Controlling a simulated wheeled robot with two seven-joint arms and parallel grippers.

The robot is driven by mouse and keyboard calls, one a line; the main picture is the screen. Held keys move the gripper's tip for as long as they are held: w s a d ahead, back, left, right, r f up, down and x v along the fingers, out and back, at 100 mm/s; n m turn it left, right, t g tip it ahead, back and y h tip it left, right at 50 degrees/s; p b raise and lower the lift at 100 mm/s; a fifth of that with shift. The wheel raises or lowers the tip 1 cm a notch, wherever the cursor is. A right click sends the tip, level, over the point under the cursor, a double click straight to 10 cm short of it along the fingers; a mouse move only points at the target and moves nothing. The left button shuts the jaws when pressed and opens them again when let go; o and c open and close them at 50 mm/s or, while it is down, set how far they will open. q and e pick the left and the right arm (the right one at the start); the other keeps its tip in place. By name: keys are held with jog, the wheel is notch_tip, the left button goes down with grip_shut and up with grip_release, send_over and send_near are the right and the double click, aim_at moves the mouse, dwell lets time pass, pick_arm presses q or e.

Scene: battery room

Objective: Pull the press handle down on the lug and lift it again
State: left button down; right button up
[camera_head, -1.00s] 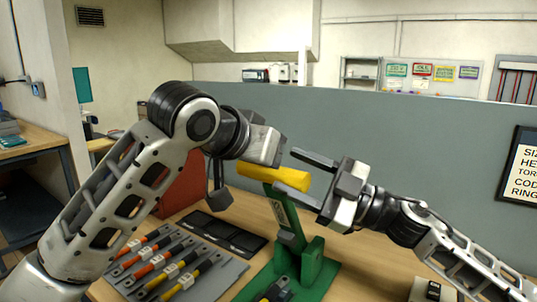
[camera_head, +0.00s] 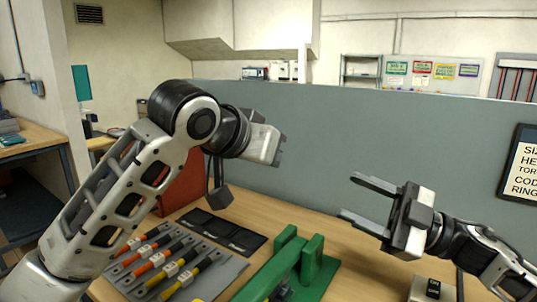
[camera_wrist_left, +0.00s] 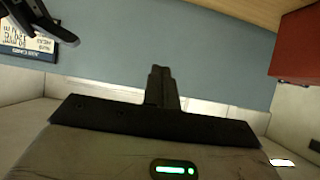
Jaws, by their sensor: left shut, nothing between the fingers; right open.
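The green press (camera_head: 311,262) stands on the bench at the bottom centre of the head view. Its green lever arm lies low, running towards the bottom edge; the yellow grip is out of view. A small dark and grey piece (camera_head: 284,291) shows beside the lever, too hidden to tell whether it is the lug. My right gripper (camera_head: 362,203) is open and empty, up and right of the press. It also shows in the left wrist view (camera_wrist_left: 38,22). My left gripper (camera_head: 281,150) is shut and empty, high above the bench. Its closed fingers show in the left wrist view (camera_wrist_left: 163,88).
A grey board (camera_head: 222,278) with several red and yellow cables lies left of the press. A small labelled block (camera_head: 432,290) is at the right. A grey partition (camera_head: 330,130) closes off the back.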

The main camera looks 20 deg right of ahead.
pick_arm(q)
jog(key=b+v, duration=0.2)
jog(key=v, duration=1.4)
pick_arm(e)
jog(key=f, duration=0.2)
jog(key=shift+s+d+f, duration=0.25)
jog(key=shift+d+f, duration=0.05)
jog(key=shift+f, duration=0.05)
pick_arm(q)
jog(key=shift+s+f, duration=0.1)
pick_arm(e)
jog(key=shift+s+f, duration=0.1)
